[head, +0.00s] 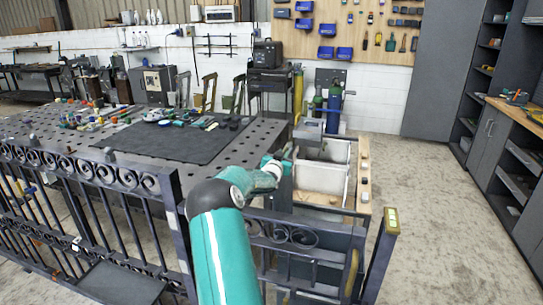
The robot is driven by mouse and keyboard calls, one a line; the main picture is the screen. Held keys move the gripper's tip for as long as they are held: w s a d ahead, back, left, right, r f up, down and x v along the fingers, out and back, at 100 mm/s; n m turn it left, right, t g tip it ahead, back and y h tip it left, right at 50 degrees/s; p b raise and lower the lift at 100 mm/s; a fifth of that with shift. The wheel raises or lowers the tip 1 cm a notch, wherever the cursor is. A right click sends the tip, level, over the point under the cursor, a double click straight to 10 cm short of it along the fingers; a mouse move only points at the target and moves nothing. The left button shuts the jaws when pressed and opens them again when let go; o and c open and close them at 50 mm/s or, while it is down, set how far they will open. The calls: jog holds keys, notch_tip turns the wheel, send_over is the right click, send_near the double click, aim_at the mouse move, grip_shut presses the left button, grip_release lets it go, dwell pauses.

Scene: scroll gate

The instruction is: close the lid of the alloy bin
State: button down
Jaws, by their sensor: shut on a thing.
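Two pale, open-topped bins stand right of the dark table: a rear bin (335,150) and a front bin (321,179). No readable label shows which is the alloy bin. A grey plate (309,137), seemingly a lid, shows at the rear left of the bins. My teal arm reaches from the bottom over the gate to the bins' left side. My gripper (288,153) is shut there, at a thin dark upright edge that looks like a lid. The fingertips are small, and the arm's wrist hides part of the contact.
A scroll gate (85,170) crosses the left front, with more scrollwork (285,236) below the bins. A post with a yellow top (391,221) stands at right. The perforated table (225,150) holds many small items. Concrete floor (430,200) is clear at right.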

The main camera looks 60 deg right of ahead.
jog(key=s+d+f+m, duration=0.1)
jog(key=s+f+m, duration=0.1)
jog(key=s, duration=0.8)
jog(key=s+d+f+m, duration=0.2)
jog(key=s+f+m, duration=0.1)
jog(key=s, duration=0.8)
jog(key=shift+s+d+m, duration=0.15)
jog(key=shift+s+m, duration=0.05)
jog(key=shift+m, duration=0.4)
jog(key=c, duration=1.4)
grip_release()
